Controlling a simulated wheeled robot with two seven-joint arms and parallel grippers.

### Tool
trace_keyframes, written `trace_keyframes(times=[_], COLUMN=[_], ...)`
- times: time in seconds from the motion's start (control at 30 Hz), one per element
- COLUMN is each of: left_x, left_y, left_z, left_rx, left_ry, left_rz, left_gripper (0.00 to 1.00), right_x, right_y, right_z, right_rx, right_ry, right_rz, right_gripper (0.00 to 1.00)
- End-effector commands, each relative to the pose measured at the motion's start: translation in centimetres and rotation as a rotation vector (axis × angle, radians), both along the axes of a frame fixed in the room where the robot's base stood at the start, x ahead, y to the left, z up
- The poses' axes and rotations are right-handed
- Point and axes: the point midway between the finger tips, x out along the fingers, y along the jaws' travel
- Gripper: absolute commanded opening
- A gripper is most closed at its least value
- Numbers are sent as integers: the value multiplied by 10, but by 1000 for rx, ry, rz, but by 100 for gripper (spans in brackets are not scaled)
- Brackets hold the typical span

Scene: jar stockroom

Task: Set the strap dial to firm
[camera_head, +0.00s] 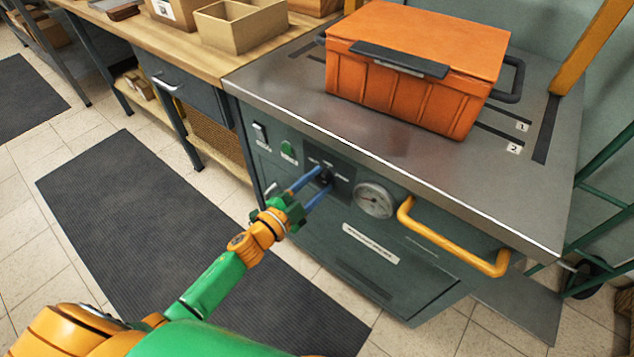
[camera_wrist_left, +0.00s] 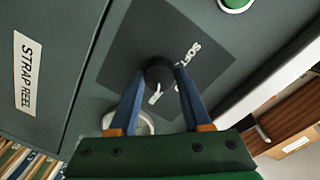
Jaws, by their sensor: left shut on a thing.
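The strap dial (camera_head: 326,174) is a small black knob on a dark square plate on the front of the green machine. The dial also shows in the left wrist view (camera_wrist_left: 160,70), with the word SOFT to its right and other white lettering partly hidden by my fingers. I cannot tell which mark the dial points to. My left gripper (camera_head: 321,180) has its two blue fingers shut on the sides of the dial. My right gripper is in neither view.
An orange crate (camera_head: 420,91) stands on the machine's steel top. A round gauge (camera_head: 374,200) and a yellow handle (camera_head: 455,240) are right of the dial. A green button (camera_head: 287,148) is left. A wooden bench (camera_head: 180,40) adjoins the machine; a dark mat (camera_head: 150,220) lies on the floor.

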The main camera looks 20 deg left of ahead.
Motion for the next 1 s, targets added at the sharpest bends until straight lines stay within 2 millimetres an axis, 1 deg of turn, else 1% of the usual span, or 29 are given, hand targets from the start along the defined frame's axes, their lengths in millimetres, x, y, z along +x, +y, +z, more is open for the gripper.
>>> trace_keyframes(times=[0.07, 0.1, 0.17, 0.2, 0.47, 0.53, 0.57, 0.7, 0.8, 0.9, 1.0], left_x=[0, 0, 0, 0, 0, -4, -8, -37, -55, -64, -66], left_y=[0, 0, 0, 0, 0, 2, 3, 14, 21, 25, 26], left_z=[1, 1, 1, 1, 0, 0, 0, 2, 2, 3, 3], left_rx=[1, 1, 1, 1, 1, 0, 0, 0, 1, 0, 0], left_ry=[-3, -3, -3, -2, 0, 0, 2, 4, 3, 0, -2], left_rz=[-1, -1, -1, 0, 0, 0, 0, 0, 0, -1, 0], left_gripper=[0, 51, 67, 78, 78, 78, 78, 78, 78, 78, 78], right_x=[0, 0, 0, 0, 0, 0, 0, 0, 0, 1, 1], right_y=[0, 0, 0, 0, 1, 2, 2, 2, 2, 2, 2], right_z=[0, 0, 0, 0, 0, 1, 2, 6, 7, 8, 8], right_rx=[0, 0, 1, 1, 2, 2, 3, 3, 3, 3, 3], right_ry=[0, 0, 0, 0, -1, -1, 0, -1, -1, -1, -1], right_rz=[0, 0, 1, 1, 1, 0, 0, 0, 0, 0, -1], right_gripper=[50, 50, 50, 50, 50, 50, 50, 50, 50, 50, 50])
